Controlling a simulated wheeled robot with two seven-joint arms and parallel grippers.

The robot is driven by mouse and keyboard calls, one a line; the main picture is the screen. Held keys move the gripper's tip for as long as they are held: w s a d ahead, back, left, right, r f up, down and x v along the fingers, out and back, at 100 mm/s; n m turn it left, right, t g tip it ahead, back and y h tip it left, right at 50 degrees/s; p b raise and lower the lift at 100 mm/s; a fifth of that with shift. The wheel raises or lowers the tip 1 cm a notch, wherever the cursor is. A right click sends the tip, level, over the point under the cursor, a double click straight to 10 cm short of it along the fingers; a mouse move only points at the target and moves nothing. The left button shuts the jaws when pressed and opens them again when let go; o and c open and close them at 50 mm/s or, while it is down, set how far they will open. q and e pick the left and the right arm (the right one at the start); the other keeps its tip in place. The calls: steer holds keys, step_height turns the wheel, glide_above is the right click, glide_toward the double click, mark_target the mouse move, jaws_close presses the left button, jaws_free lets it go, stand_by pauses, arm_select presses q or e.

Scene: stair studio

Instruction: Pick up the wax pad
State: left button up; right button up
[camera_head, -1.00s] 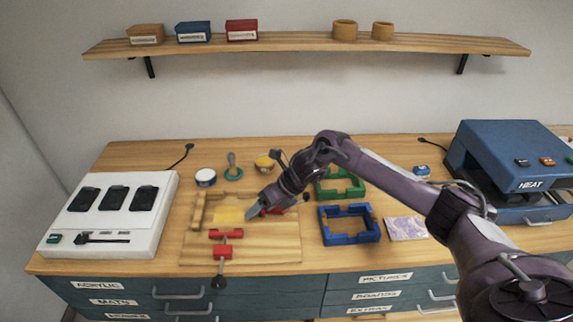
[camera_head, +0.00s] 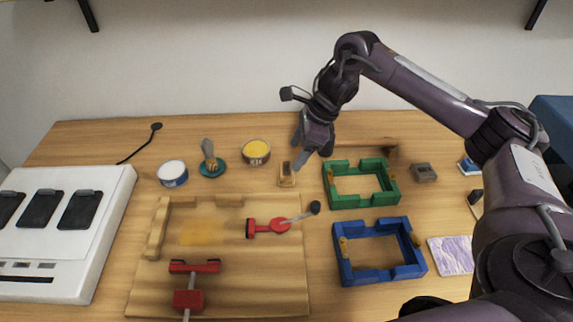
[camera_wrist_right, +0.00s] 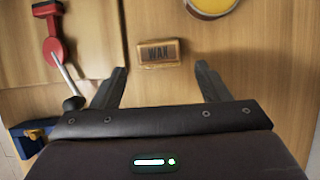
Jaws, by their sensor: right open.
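The wax pad is a small tan block (camera_head: 286,176) lying on the bench, left of the green frame. In the right wrist view the wax pad (camera_wrist_right: 158,52) shows its top, lettered "WAX", ahead of and between the fingertips. My right gripper (camera_head: 309,160) is open, just to the right of the pad and above the bench in the head view. Its spread fingers (camera_wrist_right: 161,70) hold nothing in the wrist view. My left gripper is not in view.
A yellow-filled bowl (camera_head: 256,151) stands behind the pad. A wooden board (camera_head: 280,265) with red clamps (camera_head: 268,227) lies in front. A green frame (camera_head: 360,186) and blue frame (camera_head: 380,270) are to the right. A brush on a teal stand (camera_head: 211,166) is at left.

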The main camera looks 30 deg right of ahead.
mark_target(286, 168)
steer(key=shift+f, duration=0.35)
steer(key=shift+b+x, duration=0.45)
steer(key=shift+x, duration=0.45)
steer(key=shift+a+f, duration=0.25)
steer(key=shift+f, duration=0.05)
steer(key=x, duration=0.3)
steer(key=shift+a+f, duration=0.2)
steer(key=shift+w+a+f, duration=0.1)
steer(key=shift+w+f, duration=0.05)
steer(key=shift+f, duration=0.2)
steer(key=c, duration=0.8)
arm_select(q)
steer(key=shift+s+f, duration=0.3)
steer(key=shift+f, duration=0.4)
arm_select(e)
steer(key=shift+c, duration=0.2)
